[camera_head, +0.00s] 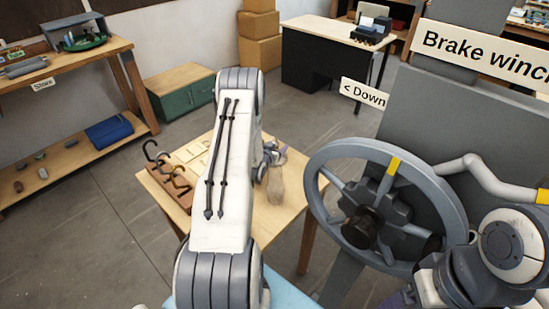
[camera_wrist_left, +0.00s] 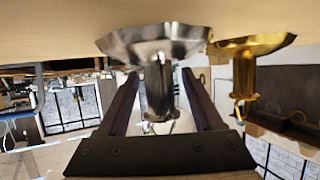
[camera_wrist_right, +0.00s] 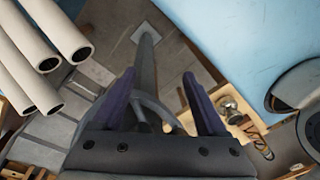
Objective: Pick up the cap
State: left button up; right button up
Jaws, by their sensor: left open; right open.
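In the left wrist view a silver piece (camera_wrist_left: 158,85) with a wide flared plate and a narrow stem shows between the fingers of my left gripper (camera_wrist_left: 160,73). A similar gold piece (camera_wrist_left: 246,72) is just to its right. I cannot tell for sure which one is the cap. My left gripper is open, its fingers on either side of the silver stem; contact is not clear. In the head view my left arm largely hides this gripper (camera_head: 279,153) over the wooden table (camera_head: 296,215). My right gripper (camera_wrist_right: 158,76) is open and empty in the right wrist view.
A wooden block with hooks (camera_head: 170,182) stands on the table's left side. A tan object (camera_head: 276,186) lies right of my left arm. A large grey wheel (camera_head: 318,185) stands at the right, near my right arm. Shelves (camera_head: 75,160) line the left wall.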

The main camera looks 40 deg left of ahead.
pick_arm(q)
jog(key=shift+w+a+f, duration=0.1)
jog(key=shift+w+f, duration=0.1)
jog(key=shift+w, duration=0.2)
jog(key=shift+c, duration=0.4)
grip_shut()
jog(key=shift+r, duration=0.1)
notch_tip(320, 180, up, 10)
jog(key=b, duration=0.2)
